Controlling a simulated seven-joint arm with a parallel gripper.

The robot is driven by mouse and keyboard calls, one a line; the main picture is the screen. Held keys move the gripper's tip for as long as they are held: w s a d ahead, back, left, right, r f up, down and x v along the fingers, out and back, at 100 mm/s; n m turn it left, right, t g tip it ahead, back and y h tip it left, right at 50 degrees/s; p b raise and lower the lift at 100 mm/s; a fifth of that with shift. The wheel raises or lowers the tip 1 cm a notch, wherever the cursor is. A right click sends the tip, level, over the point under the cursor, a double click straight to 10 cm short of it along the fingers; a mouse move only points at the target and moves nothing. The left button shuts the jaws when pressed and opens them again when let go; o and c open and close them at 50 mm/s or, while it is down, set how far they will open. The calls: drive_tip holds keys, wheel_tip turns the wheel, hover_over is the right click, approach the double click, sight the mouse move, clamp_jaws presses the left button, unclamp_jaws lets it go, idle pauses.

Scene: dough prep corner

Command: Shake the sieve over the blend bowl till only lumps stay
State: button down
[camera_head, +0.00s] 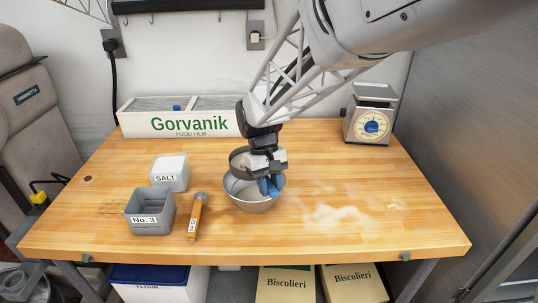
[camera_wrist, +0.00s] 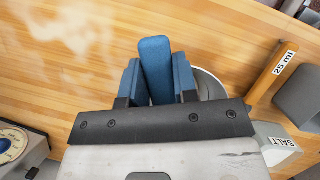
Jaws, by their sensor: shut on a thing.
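My gripper (camera_head: 269,186) is above the right side of the metal blend bowl (camera_head: 252,205). The sieve (camera_head: 237,163) shows as a dark grey round rim just over the bowl's back left part. In the wrist view, my gripper's blue fingers are shut on a blue bar (camera_wrist: 155,68), which looks like the sieve's handle. The bowl's rim (camera_wrist: 212,86) shows partly behind the fingers there. My gripper hides much of the sieve, and I cannot see its mesh, any lumps or what lies in the bowl.
A grey No. 3 tub (camera_head: 150,212), a SALT tub (camera_head: 169,173) and a 25 ml scoop (camera_head: 197,216) stand left of the bowl. A scale (camera_head: 371,118) is at the back right. White powder (camera_head: 338,216) marks the clear table on the right.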

drive_tip(key=s, duration=0.1)
drive_tip(key=s+d, duration=0.1)
drive_tip(key=s, duration=0.1)
drive_tip(key=s+d, duration=0.1)
drive_tip(key=shift+s, duration=0.3)
idle(0.3)
drive_tip(key=shift+w+a, duration=0.35)
drive_tip(key=shift+w, duration=0.4)
drive_tip(key=shift+w+a, duration=0.3)
drive_tip(key=shift+w, duration=0.5)
drive_tip(key=shift+w+a, duration=0.35)
drive_tip(key=shift+w, duration=0.4)
drive_tip(key=shift+s+d, duration=0.35)
drive_tip(key=shift+s, duration=0.4)
drive_tip(key=shift+s+d, duration=0.35)
drive_tip(key=shift+s, duration=0.45)
drive_tip(key=shift+s+d, duration=0.35)
drive_tip(key=shift+s, duration=0.4)
drive_tip(key=shift+w, duration=0.1)
